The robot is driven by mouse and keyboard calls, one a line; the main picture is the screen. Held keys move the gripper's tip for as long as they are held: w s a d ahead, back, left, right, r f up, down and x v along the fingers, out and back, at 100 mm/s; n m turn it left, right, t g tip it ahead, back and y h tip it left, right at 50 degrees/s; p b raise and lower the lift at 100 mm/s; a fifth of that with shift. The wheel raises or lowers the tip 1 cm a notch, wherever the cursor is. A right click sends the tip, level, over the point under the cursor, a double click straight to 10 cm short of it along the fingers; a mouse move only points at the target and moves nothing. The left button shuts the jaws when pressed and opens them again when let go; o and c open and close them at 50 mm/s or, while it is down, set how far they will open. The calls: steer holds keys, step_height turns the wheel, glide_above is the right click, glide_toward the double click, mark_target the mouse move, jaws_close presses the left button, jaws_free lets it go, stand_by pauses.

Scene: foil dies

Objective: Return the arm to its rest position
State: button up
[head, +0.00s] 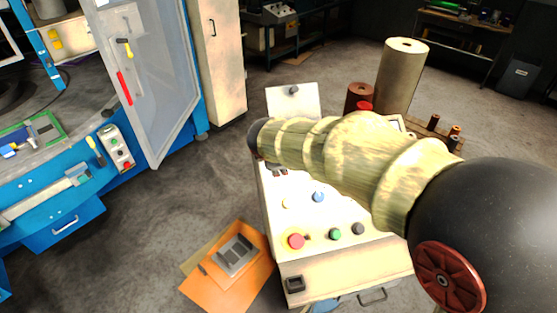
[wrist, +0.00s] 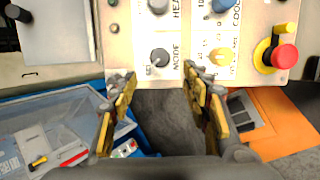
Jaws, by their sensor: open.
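My arm (head: 345,155) reaches from the lower right of the head view across a white control panel (head: 275,222), its wrist end over the panel's upper left part. My gripper is hidden behind the arm there. In the wrist view my gripper (wrist: 156,78) is open, with two yellow-and-grey fingers apart and nothing between them. The panel (wrist: 130,42) shows just beyond the fingertips, with a black MODE knob (wrist: 160,57) and a yellow knob (wrist: 217,57). I cannot tell whether the fingertips touch the panel.
A red stop button (head: 296,241) and green button (head: 335,234) sit along the panel's front. A blue machine (head: 60,215) with an open clear door (head: 160,80) is at left. Orange sheets (head: 220,285) lie on the floor.

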stand_by(0.3)
steer(key=s+d+f+m+b, duration=0.1)
steer(key=s+d+m+b, duration=0.3)
steer(key=s, duration=0.6)
steer(key=s+d+f+m+g+y+b, duration=0.1)
steer(key=s+d+m+b, duration=0.3)
steer(key=s+m, duration=0.5)
steer(key=s+d+f+m+b, duration=0.3)
steer(key=s+d+m, duration=0.3)
steer(key=s, duration=0.7)
steer(key=shift+s+d+g+b, duration=0.2)
steer(key=shift+d+g+b, duration=0.1)
steer(key=shift+d+b, duration=0.4)
